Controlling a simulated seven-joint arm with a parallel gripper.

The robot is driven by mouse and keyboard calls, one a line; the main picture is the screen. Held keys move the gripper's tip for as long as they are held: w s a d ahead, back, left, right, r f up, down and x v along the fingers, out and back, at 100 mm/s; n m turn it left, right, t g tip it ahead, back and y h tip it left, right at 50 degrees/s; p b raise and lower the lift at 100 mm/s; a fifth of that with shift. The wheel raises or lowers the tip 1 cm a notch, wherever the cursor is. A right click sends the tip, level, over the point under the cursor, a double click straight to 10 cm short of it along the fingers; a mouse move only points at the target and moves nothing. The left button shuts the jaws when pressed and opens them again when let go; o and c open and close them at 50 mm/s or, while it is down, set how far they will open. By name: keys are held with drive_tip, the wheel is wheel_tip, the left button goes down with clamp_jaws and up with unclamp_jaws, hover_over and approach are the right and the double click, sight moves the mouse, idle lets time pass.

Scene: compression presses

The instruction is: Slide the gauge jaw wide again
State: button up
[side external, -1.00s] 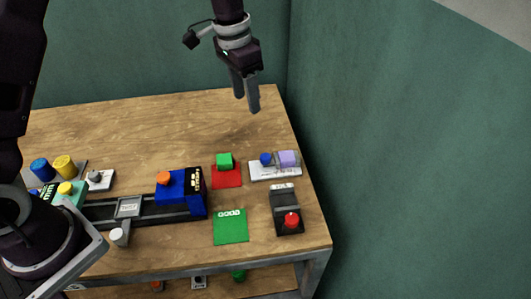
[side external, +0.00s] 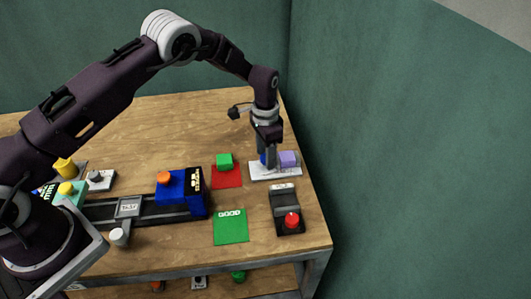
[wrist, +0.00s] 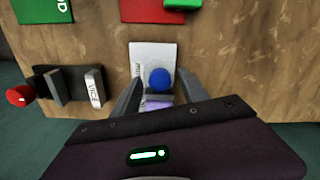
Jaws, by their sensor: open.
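The gauge (side external: 262,176) is a white plate near the table's right edge, with a lavender block (side external: 289,158) at its right end. A blue knob (side external: 263,159) on it is partly hidden by my gripper (side external: 269,166) in the side view. In the wrist view the white plate (wrist: 150,52) carries the round blue knob (wrist: 160,78), with the lavender block (wrist: 157,104) behind it, partly covered. My gripper (wrist: 160,84) is open, with one finger on each side of the blue knob. I cannot tell whether either finger touches it.
A black vice (side external: 287,205) with a red knob stands in front of the gauge. A green block sits on a red pad (side external: 226,178) to the left, with a green pad (side external: 231,227) nearer. A dark rail (side external: 145,211) with a blue block lies further left.

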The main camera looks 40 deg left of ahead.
clamp_jaws()
drive_tip(key=shift+r, duration=0.1)
idle(1.2)
